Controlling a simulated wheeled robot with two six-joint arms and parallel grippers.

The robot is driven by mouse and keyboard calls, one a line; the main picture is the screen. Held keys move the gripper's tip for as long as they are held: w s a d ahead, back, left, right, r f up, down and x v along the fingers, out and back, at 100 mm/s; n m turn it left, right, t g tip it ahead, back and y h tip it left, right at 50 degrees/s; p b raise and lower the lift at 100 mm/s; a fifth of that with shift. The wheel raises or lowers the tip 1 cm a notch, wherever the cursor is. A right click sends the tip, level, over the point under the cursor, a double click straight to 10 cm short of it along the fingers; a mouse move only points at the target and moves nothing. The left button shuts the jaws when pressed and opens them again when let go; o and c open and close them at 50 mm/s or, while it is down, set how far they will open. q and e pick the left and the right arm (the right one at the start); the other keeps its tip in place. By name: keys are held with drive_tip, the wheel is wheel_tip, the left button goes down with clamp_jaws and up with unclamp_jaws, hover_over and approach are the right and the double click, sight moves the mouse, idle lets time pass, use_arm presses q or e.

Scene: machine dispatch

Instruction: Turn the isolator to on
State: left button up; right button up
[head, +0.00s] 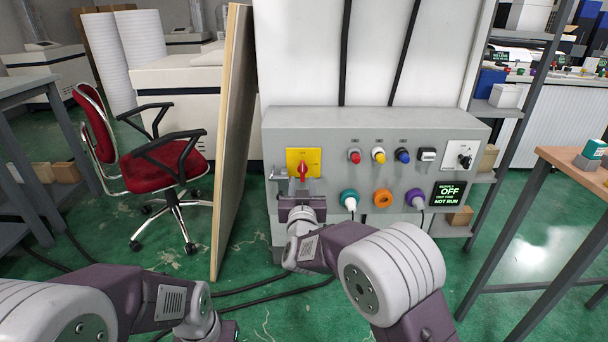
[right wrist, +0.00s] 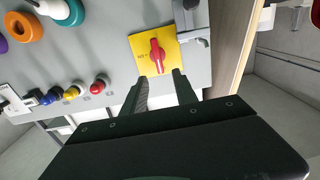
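The isolator is a red rotary handle (head: 302,172) on a yellow square plate (head: 313,156), at the left of the grey panel. In the right wrist view the red handle (right wrist: 157,57) stands roughly upright on its plate. My right gripper (head: 301,198) is just below the isolator in the head view. In the right wrist view its two fingers (right wrist: 160,85) are apart with nothing between them, pointing at the handle without visibly touching it. My left gripper (head: 228,331) is low at the bottom edge, mostly out of frame; its fingers cannot be made out.
A grey metal latch (head: 279,174) sits left of the isolator. Several buttons, coloured sockets and a black rotary switch (head: 464,160) share the panel. A display (head: 448,194) reads OFF and NOT RUN. A board (head: 233,140) leans at left by a red chair (head: 168,168).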

sight(303, 168)
drive_tip(key=w+p, duration=0.1)
drive_tip(key=w, duration=0.2)
drive_tip(key=shift+w+r, duration=0.15)
drive_tip(key=shift+w, duration=0.25)
drive_tip(key=w, duration=0.1)
drive_tip(key=w+b, duration=0.1)
drive_tip(key=w, duration=0.1)
drive_tip(key=shift+w+f, duration=0.25)
drive_tip(key=shift+w, duration=0.45)
use_arm(q)
drive_tip(key=shift+r, duration=0.4)
use_arm(e)
drive_tip(key=shift+r, duration=0.1)
clamp_jaws()
